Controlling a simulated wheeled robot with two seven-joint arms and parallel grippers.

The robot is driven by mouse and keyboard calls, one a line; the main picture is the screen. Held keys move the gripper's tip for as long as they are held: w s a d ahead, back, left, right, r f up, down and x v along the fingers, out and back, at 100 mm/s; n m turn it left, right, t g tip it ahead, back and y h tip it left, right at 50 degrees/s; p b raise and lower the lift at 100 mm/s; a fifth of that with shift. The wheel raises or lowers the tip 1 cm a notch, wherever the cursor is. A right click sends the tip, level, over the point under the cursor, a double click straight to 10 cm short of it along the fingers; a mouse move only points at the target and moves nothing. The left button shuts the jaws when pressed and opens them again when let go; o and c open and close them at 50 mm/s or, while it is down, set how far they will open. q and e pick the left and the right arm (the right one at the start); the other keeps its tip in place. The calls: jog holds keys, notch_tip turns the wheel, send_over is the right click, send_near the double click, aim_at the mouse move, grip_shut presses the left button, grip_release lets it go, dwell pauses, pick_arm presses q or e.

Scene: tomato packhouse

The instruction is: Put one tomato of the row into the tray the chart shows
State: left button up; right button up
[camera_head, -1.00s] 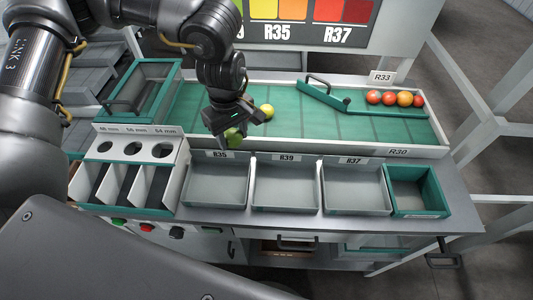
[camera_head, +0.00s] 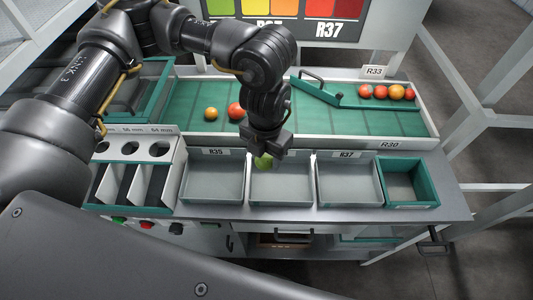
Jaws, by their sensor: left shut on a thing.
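My left gripper (camera_head: 268,153) is shut on a green tomato (camera_head: 264,161) and holds it above the back part of the middle grey tray (camera_head: 282,193). The arm hides this tray's label. The tray labelled R35 (camera_head: 214,190) is to its left and the tray labelled R37 (camera_head: 349,190) to its right; all three look empty. A row of red and orange tomatoes (camera_head: 380,92) lies behind a green guide at the right of the belt. The chart (camera_head: 327,25) at the top shows colour patches from green to red; only its R37 label reads clearly. My right gripper is not in view.
A green-rimmed bin (camera_head: 409,184) stands right of the trays. A sizing box with round holes (camera_head: 130,165) stands at the left.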

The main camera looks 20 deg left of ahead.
pick_arm(q)
jog(key=shift+f, duration=0.1)
jog(key=shift+f+b, duration=0.4)
jog(key=shift+f, duration=0.05)
jog(key=b, duration=0.8)
send_near(266, 185)
notch_tip(266, 185, down, 5)
jog(key=shift+w+f, duration=0.1)
jog(key=shift+f, duration=0.05)
jog(key=shift+p, duration=0.3)
jog(key=shift+f+b, duration=0.55)
jog(key=o, duration=0.8)
jog(key=c, duration=0.3)
jog(key=shift+r, duration=0.1)
